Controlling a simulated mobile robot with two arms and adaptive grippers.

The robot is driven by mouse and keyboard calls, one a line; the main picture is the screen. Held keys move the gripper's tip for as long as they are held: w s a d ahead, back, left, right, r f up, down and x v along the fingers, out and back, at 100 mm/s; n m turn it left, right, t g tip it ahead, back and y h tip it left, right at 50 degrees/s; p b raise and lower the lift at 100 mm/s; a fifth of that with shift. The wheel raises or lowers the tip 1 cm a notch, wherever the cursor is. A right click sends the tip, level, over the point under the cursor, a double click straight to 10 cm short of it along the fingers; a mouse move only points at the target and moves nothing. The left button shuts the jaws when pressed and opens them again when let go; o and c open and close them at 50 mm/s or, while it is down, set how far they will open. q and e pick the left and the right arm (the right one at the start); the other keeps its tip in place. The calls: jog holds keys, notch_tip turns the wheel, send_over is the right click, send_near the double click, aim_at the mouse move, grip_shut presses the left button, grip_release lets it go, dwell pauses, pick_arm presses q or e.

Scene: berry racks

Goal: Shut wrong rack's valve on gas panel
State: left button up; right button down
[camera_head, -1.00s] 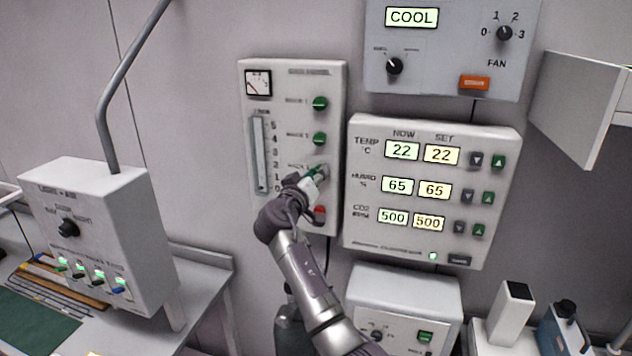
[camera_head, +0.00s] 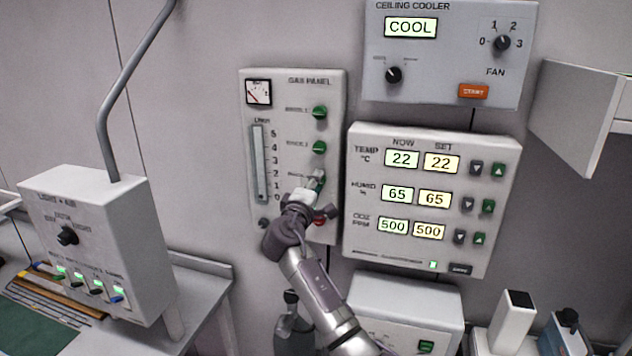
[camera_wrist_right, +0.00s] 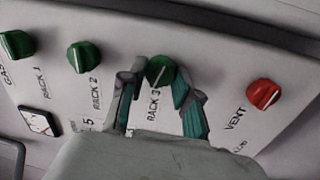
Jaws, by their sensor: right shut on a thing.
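The gas panel (camera_head: 286,205) is a pale box on the wall with three green valve knobs in a column, a red knob (camera_wrist_right: 263,94) labelled VENT, a dial and a flow tube. In the right wrist view the green knobs are Rack 1 (camera_wrist_right: 15,45), Rack 2 (camera_wrist_right: 83,57) and Rack 3 (camera_wrist_right: 160,72). My right gripper (camera_wrist_right: 158,94) is shut on the Rack 3 knob, with a finger on each side. The white mark on that knob slants, unlike Rack 2's. In the head view my right gripper (camera_head: 314,184) largely hides this knob. My left gripper is out of view.
A climate controller (camera_head: 432,262) with lit readouts is close to the right of the panel. The ceiling cooler box (camera_head: 440,75) is above it. A lights and air box (camera_head: 115,215) stands on a bench at left. An open cabinet door (camera_head: 572,110) sticks out at right.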

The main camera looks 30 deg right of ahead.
jog(key=shift+f+n+t+y+p, duration=0.1)
jog(key=shift+n+t+y+p, duration=0.4)
jog(key=shift+n, duration=1.2)
jog(key=shift+f, duration=0.1)
jog(key=c, duration=0.8)
grip_release()
jog(key=v, duration=1.2)
jog(key=shift+w+a, duration=0.15)
